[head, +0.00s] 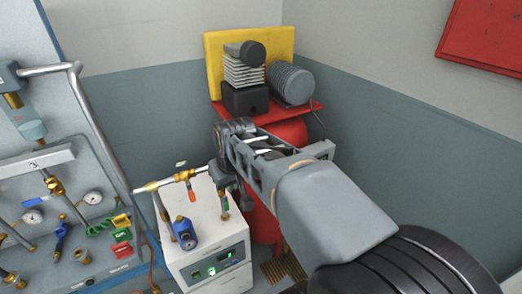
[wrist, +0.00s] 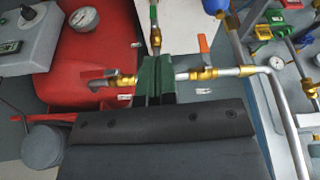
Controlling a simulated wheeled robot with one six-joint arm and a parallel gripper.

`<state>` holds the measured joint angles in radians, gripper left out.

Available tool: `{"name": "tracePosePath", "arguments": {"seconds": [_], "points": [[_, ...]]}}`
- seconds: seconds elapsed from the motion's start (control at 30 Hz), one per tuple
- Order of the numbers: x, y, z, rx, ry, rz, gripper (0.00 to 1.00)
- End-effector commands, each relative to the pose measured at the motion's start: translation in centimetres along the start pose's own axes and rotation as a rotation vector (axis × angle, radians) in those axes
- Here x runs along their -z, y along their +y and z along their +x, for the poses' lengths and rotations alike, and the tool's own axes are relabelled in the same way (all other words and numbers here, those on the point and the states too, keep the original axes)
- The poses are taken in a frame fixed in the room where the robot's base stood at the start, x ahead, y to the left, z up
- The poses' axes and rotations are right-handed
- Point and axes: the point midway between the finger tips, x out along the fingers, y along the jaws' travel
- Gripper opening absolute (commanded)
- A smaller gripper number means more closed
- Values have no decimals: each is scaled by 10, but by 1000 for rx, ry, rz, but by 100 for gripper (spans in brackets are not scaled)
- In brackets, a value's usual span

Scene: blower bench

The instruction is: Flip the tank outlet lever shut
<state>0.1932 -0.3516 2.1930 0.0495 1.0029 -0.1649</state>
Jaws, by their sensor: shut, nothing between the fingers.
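The red tank (wrist: 88,45) fills the upper left of the wrist view; its red body also shows behind my arm in the head view (head: 290,134). A brass valve (wrist: 122,81) is on the pipe at the tank's side, with a small orange-red part (wrist: 112,72) on it that looks like the lever. How that lever is turned is unclear. My gripper (wrist: 156,62) has dark green fingers, shut and empty, just right of this valve. Contact is unclear. In the head view the fingertips are hard to make out beyond my arm.
Another brass valve (wrist: 204,73) with an orange lever (wrist: 203,44) sits right of my fingers; its lever also shows in the head view (head: 191,191). A white box (head: 207,254) with a display stands below. A panel (head: 60,215) with gauges and coloured valves is at left.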

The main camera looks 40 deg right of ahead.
Motion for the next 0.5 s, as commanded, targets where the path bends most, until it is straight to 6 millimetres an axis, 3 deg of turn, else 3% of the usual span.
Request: {"name": "tracePosePath", "arguments": {"seconds": [0.03, 0.2, 0.4, 0.5], "points": [[24, 23, -12, -8, -8, 25, 0], [77, 92, -35, -18, -16, 61, 0], [105, 153, -49, -23, -15, 82, 0], [110, 168, -51, -24, -15, 85, 0]]}}
